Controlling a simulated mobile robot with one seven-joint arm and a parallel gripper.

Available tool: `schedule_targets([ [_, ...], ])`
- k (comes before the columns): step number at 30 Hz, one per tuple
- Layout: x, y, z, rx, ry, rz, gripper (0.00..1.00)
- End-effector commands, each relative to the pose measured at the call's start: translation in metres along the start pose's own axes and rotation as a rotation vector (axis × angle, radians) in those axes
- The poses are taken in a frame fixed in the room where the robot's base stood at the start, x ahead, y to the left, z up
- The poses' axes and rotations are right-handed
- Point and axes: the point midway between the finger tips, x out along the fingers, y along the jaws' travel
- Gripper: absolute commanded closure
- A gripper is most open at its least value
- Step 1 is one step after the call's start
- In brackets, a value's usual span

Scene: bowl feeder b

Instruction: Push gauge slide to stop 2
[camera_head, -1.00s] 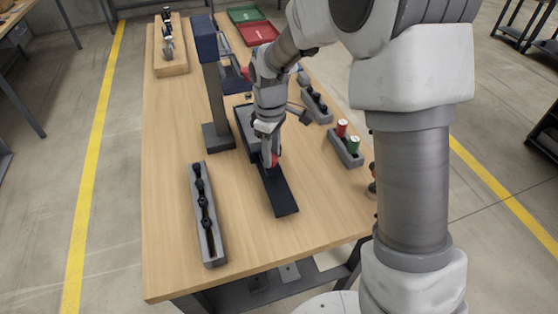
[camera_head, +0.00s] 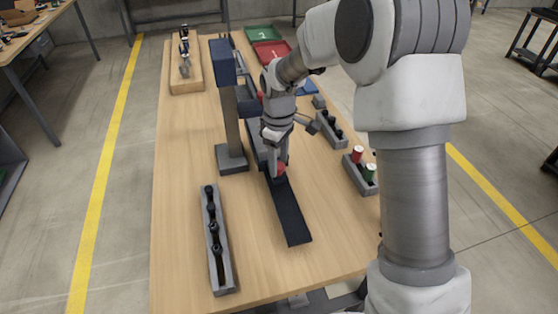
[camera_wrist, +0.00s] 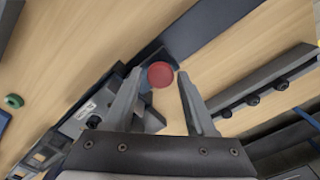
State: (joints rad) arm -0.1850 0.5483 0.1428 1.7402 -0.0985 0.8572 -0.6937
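The gauge is a long dark rail (camera_head: 290,218) lying lengthwise on the table, its near end bare. A round red knob (camera_head: 281,172) stands on it beneath my gripper (camera_head: 277,168). The wrist view shows the red knob (camera_wrist: 160,75) between the tips of my two spread fingers (camera_wrist: 160,76), with a thin gap appearing on each side. I cannot tell whether a finger touches it. My gripper points down and is open. My wrist hides much of the rail's far part, and I cannot make out any stop marks.
A grey holder with black pegs (camera_head: 218,245) lies left of the rail. A blue-topped post (camera_head: 232,115) stands just behind it.

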Motion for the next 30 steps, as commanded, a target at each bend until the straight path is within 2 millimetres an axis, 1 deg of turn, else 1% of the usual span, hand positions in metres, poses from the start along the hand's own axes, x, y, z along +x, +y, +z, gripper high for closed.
schedule_targets([
  [1, 0.0, 0.0, 0.0, 0.0, 0.0, 0.0, 0.33],
  [2, 0.0, 0.0, 0.0, 0.0, -0.001, -0.001, 0.29],
  [10, 0.001, -0.001, 0.001, 0.0, -0.002, -0.002, 0.29],
  [14, -0.007, 0.0, 0.0, 0.0, 0.0, 0.0, 0.29],
  [17, -0.022, 0.0, 0.0, 0.0, 0.002, 0.001, 0.29],
  [20, -0.044, 0.0, -0.001, 0.0, 0.003, 0.003, 0.29],
  [27, -0.104, 0.001, -0.001, 0.001, 0.003, 0.003, 0.29],
  [30, -0.127, 0.0, 0.0, 0.001, 0.002, 0.001, 0.29],
])
